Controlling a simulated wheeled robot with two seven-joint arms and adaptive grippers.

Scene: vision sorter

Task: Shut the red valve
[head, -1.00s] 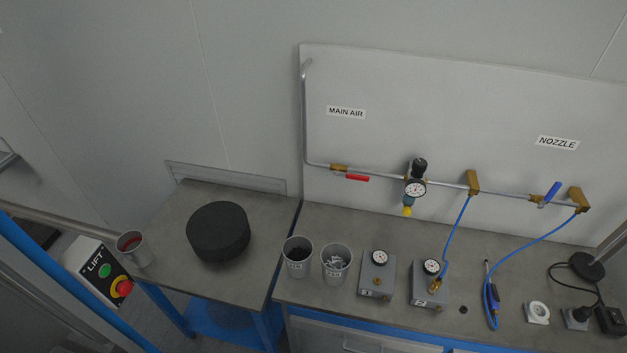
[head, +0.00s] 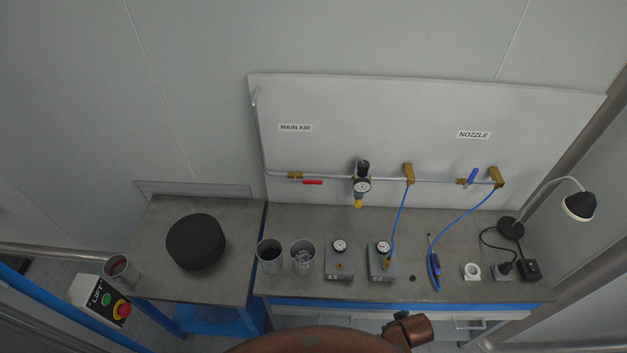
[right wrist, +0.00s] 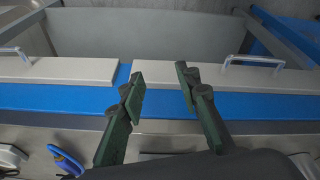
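The red valve handle (head: 313,182) sits on the pipe under the MAIN AIR label (head: 295,128), at the left part of the white board. The handle lies along the pipe, just right of its brass body (head: 294,175). In the right wrist view my right gripper (right wrist: 160,82) is open and empty, with its two fingers apart over the front edge of the bench. No valve shows in that view. My left gripper is not in view. A brown rounded part of my own body shows at the bottom of the head view.
A regulator with a gauge (head: 362,187) hangs right of the red handle; a blue valve handle (head: 473,175) is farther right. Two cups (head: 302,262), grey gauge boxes (head: 340,262) and a lamp (head: 578,205) stand on the bench (head: 440,215). A black round block (head: 195,243) is left.

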